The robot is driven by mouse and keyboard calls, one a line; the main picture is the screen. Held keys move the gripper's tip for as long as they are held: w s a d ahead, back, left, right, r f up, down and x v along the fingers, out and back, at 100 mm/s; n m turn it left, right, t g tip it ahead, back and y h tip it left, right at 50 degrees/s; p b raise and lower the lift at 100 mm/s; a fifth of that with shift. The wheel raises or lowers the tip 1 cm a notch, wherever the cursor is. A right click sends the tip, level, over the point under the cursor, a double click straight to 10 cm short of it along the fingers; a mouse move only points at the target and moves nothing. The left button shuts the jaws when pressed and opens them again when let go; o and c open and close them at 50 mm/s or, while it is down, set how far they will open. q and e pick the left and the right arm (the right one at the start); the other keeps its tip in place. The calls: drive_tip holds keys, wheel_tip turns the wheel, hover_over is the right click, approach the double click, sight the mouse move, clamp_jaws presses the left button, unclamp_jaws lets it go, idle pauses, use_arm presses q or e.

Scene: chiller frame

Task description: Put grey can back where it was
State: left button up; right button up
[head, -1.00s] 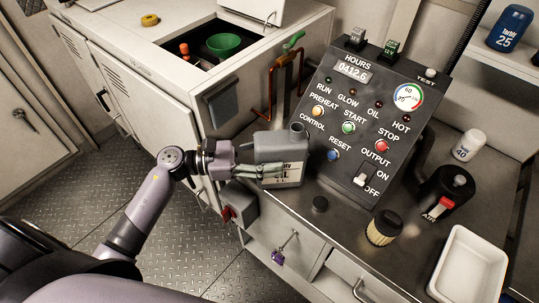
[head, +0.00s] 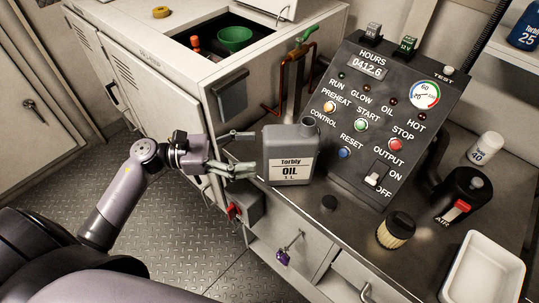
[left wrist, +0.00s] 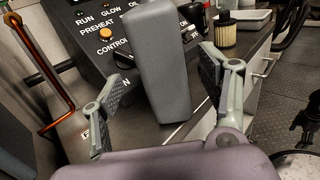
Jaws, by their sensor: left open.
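The grey can (head: 290,143), with a white label reading Torbly OIL 1 L, stands upright on the dark counter, left of the control panel. Its top opening shows no cap. My left gripper (head: 246,153) is open just left of the can, its fingertips pointing at it and apart from it. In the left wrist view the can (left wrist: 160,65) stands ahead, between the lines of the two open fingers (left wrist: 158,92). My right gripper is not in view.
The control panel (head: 356,163) stands close right of the can. Copper pipes (head: 283,90) rise behind the can.

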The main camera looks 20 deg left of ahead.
use_arm(q)
drive_tip(key=shift+b+v, duration=0.6)
drive_tip(key=shift+v, duration=1.8)
